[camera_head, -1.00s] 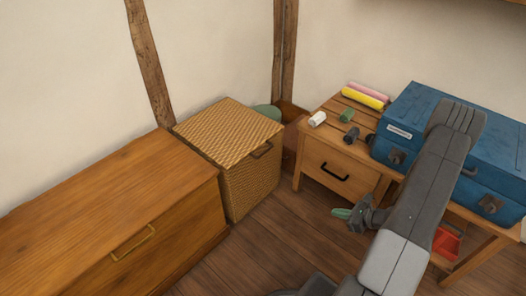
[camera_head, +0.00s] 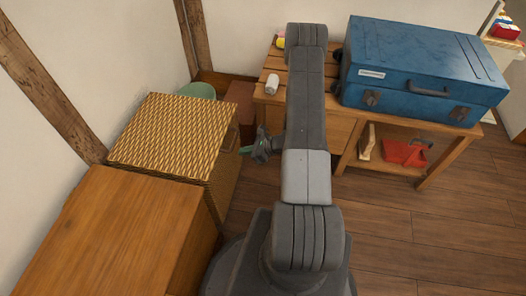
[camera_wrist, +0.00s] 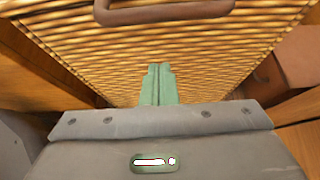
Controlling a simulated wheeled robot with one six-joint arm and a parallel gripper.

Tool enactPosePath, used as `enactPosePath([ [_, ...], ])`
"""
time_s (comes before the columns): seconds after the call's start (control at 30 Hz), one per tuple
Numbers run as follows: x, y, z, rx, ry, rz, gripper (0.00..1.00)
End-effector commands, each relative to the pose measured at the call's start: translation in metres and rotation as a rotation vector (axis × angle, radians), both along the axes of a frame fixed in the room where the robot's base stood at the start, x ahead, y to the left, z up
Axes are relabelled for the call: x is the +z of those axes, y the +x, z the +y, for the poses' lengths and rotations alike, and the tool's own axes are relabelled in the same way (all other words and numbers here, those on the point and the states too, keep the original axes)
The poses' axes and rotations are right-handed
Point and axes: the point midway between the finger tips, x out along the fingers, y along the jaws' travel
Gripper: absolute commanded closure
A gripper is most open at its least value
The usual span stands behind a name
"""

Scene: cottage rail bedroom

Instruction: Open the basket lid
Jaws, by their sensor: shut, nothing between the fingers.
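The woven wicker basket (camera_head: 172,132) stands at the left in the head view, its lid lying flat and shut on top. Its front face (camera_wrist: 85,50) fills most of the wrist view, with a brown handle (camera_wrist: 165,12) at the top edge.
A wooden chest (camera_head: 120,225) stands close beside the basket at lower left. A wooden table (camera_head: 350,128) with a blue case (camera_head: 420,70) and a white roll (camera_head: 272,84) stands to the right. A red dustpan (camera_head: 405,152) lies under it. Floor (camera_head: 410,235) at right is clear.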

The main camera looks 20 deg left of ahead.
Motion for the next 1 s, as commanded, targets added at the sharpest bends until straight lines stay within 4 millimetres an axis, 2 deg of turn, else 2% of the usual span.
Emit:
enactPosePath([
  [0.03,-0.007,-0.002,0.01,0.005,0.0,0.001,1.0],
  [0.1,0.008,0.0,0.011,0.001,0.001,-0.004,1.0],
  [0.33,0.03,-0.002,0.015,0.001,0.0,-0.002,1.0],
  [0.87,0.036,-0.002,0.016,0.001,-0.002,-0.001,1.0],
  [1.0,0.045,0.002,0.016,0.0,-0.015,-0.004,1.0],
])
